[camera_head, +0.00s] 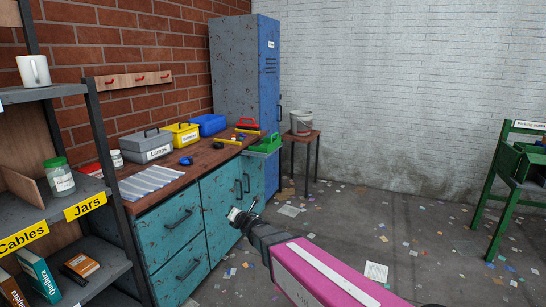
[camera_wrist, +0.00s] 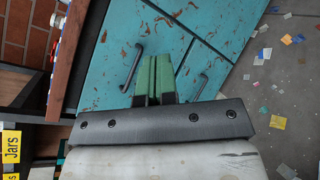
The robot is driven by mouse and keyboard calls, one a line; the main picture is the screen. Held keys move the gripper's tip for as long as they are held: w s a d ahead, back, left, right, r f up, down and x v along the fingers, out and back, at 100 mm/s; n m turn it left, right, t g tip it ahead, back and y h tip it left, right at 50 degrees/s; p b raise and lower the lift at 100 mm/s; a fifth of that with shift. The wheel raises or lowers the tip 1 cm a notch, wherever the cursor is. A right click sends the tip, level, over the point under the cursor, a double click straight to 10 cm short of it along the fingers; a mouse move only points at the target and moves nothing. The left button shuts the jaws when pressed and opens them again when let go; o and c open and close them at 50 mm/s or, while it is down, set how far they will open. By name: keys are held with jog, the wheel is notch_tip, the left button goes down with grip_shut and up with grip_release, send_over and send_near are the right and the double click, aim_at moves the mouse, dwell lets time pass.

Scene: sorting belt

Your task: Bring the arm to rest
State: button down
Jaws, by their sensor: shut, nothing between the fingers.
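My gripper (camera_head: 238,215) is in front of the teal cabinet (camera_head: 171,238), held out low above the floor at the end of my arm. In the wrist view my gripper (camera_wrist: 154,78) shows its two green fingers pressed together, with nothing between them. The fingers point toward the cabinet's teal doors and their dark handles; whether they touch the front I cannot tell.
The workbench top (camera_head: 200,164) holds a grey toolbox (camera_head: 145,145), yellow and blue boxes and a striped cloth. A shelf (camera_head: 75,215) stands close on the left. A stool with a bucket (camera_head: 301,122) stands behind. Open, littered floor lies right, before a green stand (camera_head: 490,190).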

jog(key=s+d+f+m+g+h, duration=0.1)
jog(key=d+f+m+h, duration=0.15)
jog(key=d+m, duration=0.55)
jog(key=s+d+f+m+g+h, duration=0.2)
jog(key=d+m+h, duration=0.25)
jog(key=d, duration=0.55)
jog(key=s+d+f+m+g+h, duration=0.1)
jog(key=d+f+m+h, duration=0.2)
jog(key=d+m, duration=0.5)
jog(key=s+d+f+m+g+y, duration=0.1)
jog(key=s+d+f+m+g, duration=0.2)
jog(key=s+d+m+g, duration=0.6)
jog(key=s+d+m, duration=0.2)
jog(key=s+m, duration=0.2)
jog(key=s, duration=0.3)
jog(key=shift+s+d+m, duration=0.15)
jog(key=shift+d+m, duration=0.15)
jog(key=shift+m, duration=0.05)
